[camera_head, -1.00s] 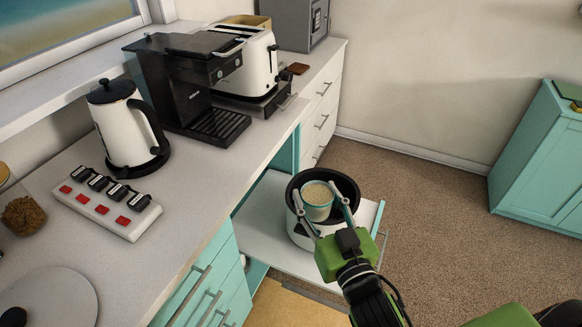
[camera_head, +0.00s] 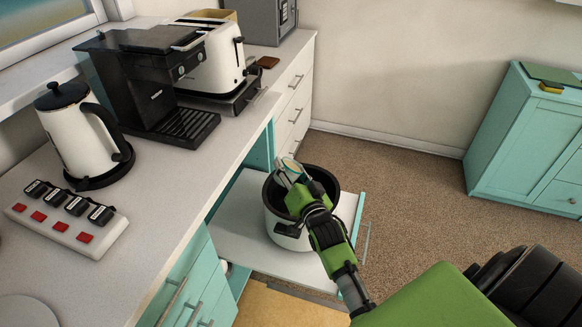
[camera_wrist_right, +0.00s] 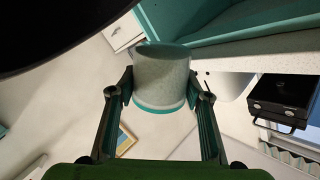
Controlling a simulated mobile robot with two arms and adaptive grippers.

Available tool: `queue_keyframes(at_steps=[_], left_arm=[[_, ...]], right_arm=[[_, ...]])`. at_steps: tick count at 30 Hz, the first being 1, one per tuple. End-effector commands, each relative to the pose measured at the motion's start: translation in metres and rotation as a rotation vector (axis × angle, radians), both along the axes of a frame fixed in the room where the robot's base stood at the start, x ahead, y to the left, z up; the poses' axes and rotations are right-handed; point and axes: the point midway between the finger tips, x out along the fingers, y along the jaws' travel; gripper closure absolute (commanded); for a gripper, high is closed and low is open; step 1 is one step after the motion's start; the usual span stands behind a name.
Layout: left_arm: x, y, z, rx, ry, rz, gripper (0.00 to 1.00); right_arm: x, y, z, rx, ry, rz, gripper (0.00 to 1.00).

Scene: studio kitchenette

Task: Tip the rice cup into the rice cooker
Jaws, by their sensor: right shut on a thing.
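The rice cup (camera_head: 287,167) is small and pale with a teal band. My right gripper (camera_head: 291,178) is shut on it over the left side of the rice cooker's mouth. The cup is tilted, and whether rice is still in it cannot be told. In the right wrist view, the cup (camera_wrist_right: 162,75) sits between both fingers of my right gripper (camera_wrist_right: 160,92). The rice cooker (camera_head: 284,228) is white with an open black pot, and stands on a pulled-out white shelf (camera_head: 237,230). My gripper hides part of the pot's inside. My left gripper is not in view.
The counter edge runs left of the shelf. On the counter stand a white kettle (camera_head: 82,135), a black coffee machine (camera_head: 150,85), a toaster (camera_head: 208,60) and a power strip (camera_head: 68,220). The floor (camera_head: 410,200) right of the shelf is clear up to a teal cabinet (camera_head: 520,140).

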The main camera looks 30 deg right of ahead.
Motion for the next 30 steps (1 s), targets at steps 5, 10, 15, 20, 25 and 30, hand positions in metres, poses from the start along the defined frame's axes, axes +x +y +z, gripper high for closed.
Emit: queue_keyframes(at_steps=[5,10,15,20,25,30], left_arm=[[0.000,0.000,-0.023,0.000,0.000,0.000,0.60],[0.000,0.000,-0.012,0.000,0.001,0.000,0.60],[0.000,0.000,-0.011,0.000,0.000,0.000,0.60],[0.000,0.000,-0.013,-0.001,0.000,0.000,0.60],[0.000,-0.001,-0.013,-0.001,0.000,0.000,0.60],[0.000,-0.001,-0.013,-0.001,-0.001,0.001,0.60]], right_arm=[[-0.001,-0.008,-0.015,0.382,-0.033,0.001,0.80],[-0.001,-0.014,-0.013,0.655,-0.052,0.000,0.80],[-0.002,-0.019,-0.019,0.833,-0.067,0.001,0.80],[-0.002,-0.022,-0.021,0.921,-0.075,0.000,0.80],[-0.002,-0.022,-0.022,0.943,-0.076,0.001,0.80],[-0.002,-0.022,-0.022,0.941,-0.077,0.001,0.80]])
